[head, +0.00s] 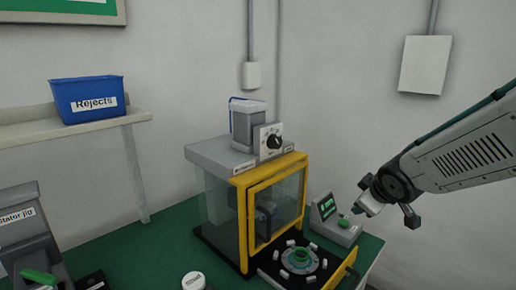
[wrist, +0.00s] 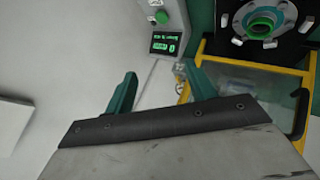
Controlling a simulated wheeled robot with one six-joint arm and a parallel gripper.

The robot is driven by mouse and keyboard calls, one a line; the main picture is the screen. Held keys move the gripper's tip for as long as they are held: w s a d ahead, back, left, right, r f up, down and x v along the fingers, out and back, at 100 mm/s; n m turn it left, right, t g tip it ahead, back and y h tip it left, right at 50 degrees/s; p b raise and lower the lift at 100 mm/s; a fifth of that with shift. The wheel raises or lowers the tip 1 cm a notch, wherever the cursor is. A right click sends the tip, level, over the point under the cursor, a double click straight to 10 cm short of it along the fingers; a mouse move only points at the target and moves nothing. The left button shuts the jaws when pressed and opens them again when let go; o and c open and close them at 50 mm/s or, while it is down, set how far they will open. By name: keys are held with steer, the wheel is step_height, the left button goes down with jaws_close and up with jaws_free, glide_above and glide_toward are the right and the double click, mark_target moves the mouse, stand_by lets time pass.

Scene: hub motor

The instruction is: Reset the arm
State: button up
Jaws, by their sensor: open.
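My arm reaches in from the right in the head view, and my gripper (head: 388,205) hangs in the air at the right of the green bench, near a small control box (head: 334,220) with a screen and a green button. In the wrist view my gripper (wrist: 160,90) shows two green fingers spread apart with nothing between them. The control box (wrist: 165,30), its screen lit, lies beyond the fingers. My gripper appears clear of all surfaces.
A yellow-framed machine (head: 245,215) stands on the green bench (head: 180,235), with a round fixture (head: 300,261) on a drawer in front. A stator jig (head: 28,240) is at left. A blue Rejects bin (head: 90,100) sits on a shelf (head: 60,130). Open air surrounds my arm at right.

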steer(key=s+r+m+g, duration=0.1)
steer(key=s+m+g, duration=0.2)
steer(key=s, duration=1.2)
steer(key=s+a+r+m+g, duration=0.1)
steer(key=s+m+g, duration=0.3)
steer(key=s, duration=1.1)
steer(key=shift+s+r+m+g+y, duration=0.2)
steer(key=shift+r+m+g+y, duration=0.1)
steer(key=shift+r+m, duration=0.5)
